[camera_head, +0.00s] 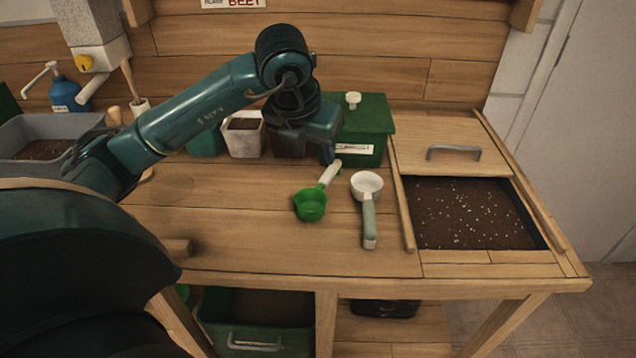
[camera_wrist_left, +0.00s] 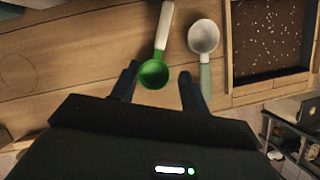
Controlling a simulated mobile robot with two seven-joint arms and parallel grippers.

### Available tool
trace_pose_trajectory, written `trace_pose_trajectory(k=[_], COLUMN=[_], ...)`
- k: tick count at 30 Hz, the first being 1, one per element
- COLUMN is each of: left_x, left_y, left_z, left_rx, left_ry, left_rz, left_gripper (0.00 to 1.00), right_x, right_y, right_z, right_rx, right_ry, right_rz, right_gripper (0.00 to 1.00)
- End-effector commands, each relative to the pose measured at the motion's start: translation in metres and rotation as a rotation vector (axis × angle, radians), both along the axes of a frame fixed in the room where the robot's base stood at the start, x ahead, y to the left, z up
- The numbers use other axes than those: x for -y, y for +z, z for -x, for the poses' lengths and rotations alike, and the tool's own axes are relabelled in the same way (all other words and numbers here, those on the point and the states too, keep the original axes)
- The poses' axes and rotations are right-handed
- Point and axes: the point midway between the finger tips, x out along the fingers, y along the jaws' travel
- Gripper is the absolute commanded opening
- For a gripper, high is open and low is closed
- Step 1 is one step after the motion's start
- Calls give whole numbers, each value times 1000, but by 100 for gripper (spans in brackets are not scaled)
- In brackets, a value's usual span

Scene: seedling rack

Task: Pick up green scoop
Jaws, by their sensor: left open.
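The green scoop (camera_head: 311,205) lies on the wooden bench, its bowl toward the front and its pale handle pointing back and right. In the left wrist view the green scoop (camera_wrist_left: 155,71) shows between my two fingers, with its handle running upward. My left gripper (camera_head: 328,152) is open and empty, held above the bench behind the scoop in the head view. In the wrist view the open left gripper (camera_wrist_left: 158,74) has a finger on each side of the green bowl; contact cannot be told. My right gripper is not in view.
A white scoop with a grey-green handle (camera_head: 369,220) lies close right of the green one. A green box (camera_head: 375,125) and small pots (camera_head: 245,138) stand behind. A soil bin (camera_head: 470,213) is at right. The bench front is clear.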

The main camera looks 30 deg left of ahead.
Motion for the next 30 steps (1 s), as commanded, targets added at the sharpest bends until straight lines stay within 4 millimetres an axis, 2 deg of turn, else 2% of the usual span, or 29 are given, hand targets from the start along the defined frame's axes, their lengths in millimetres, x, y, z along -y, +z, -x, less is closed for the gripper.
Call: trace_pose_trajectory(k=[10,17,25,30], left_x=[-3,-5,-7,-8], left_y=[-57,-74,-109,-120], left_z=[-22,-29,-40,-45], left_rx=[-6,-4,-5,-3], left_ry=[0,0,1,-1], left_rz=[3,1,1,1], left_gripper=[45,45,45,45], right_x=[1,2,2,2], right_y=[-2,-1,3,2], right_z=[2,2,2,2], right_rx=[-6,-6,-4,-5], right_ry=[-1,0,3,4], right_rz=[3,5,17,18], right_gripper=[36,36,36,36])
